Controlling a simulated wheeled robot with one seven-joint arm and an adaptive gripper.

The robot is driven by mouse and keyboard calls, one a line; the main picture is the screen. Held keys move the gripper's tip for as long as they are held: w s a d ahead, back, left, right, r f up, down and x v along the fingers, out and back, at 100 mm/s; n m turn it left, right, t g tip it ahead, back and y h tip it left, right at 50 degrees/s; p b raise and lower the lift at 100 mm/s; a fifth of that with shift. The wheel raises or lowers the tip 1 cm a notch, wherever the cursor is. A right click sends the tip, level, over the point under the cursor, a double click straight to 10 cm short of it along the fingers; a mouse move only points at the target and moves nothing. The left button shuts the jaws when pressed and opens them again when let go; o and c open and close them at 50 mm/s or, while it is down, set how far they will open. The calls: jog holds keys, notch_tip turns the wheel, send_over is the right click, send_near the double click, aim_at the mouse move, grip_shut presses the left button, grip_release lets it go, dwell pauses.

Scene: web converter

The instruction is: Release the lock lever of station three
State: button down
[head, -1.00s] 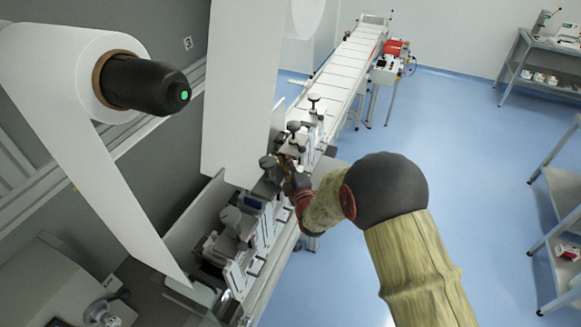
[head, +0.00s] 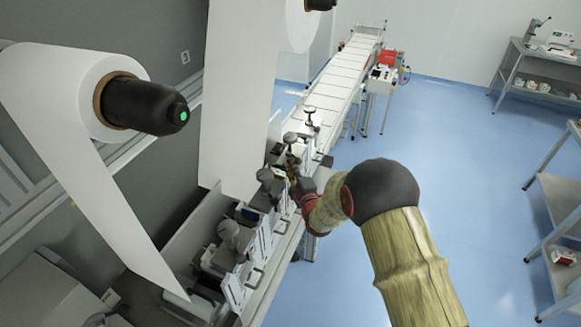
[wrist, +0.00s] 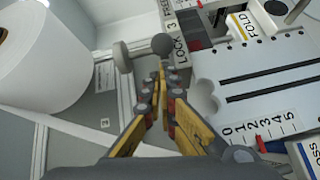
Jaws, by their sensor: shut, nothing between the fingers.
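The lock lever (wrist: 161,44) shows in the wrist view as a dark grey ball knob with a light rod leading to a pale grey disc (wrist: 122,57). A "LOCK 3" label (wrist: 179,46) stands just right of the knob. My gripper (wrist: 166,78) is shut and empty, with its fingertips just below the knob in the picture; I cannot tell whether they touch it. In the head view my gripper (head: 290,168) is small and partly hidden among the dark knobs of the stations, beside the machine line.
A white plate (wrist: 255,85) with dark slots, a "FOLD" label (wrist: 240,26) and a scale with a red pointer lie right of the fingers. A white paper roll (wrist: 40,55) is at left. Blue floor (head: 450,150) is clear at right.

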aim_at(301, 160)
jog(key=shift+w+d+n+g+y+b, duration=0.1)
jog(key=shift+d+n+g+y+b, duration=0.5)
jog(key=shift+y+b, duration=0.65)
jog(key=shift+d+b, duration=0.15)
jog(key=shift+b, duration=0.15)
jog(key=d+b, duration=0.1)
jog(key=b, duration=0.1)
jog(key=w+d+n+g+y+b, duration=0.1)
jog(key=b, duration=0.2)
jog(key=shift+d+f+n+y+b, duration=0.15)
jog(key=shift+d+n+y+b, duration=0.1)
jog(key=shift+n+b, duration=0.1)
jog(key=shift+w+d+b, duration=0.3)
jog(key=shift+d+b, duration=0.2)
jog(key=shift+b, duration=0.15)
jog(key=w+d+n+g+y+b, duration=0.3)
jog(key=w+n+g+y+b, duration=0.1)
jog(key=w+n+g+y, duration=0.1)
jog(key=shift+w+n+g+y, duration=0.15)
jog(key=shift+n+g+y, duration=0.2)
jog(key=shift+g, duration=0.45)
jog(key=shift+d, duration=0.1)
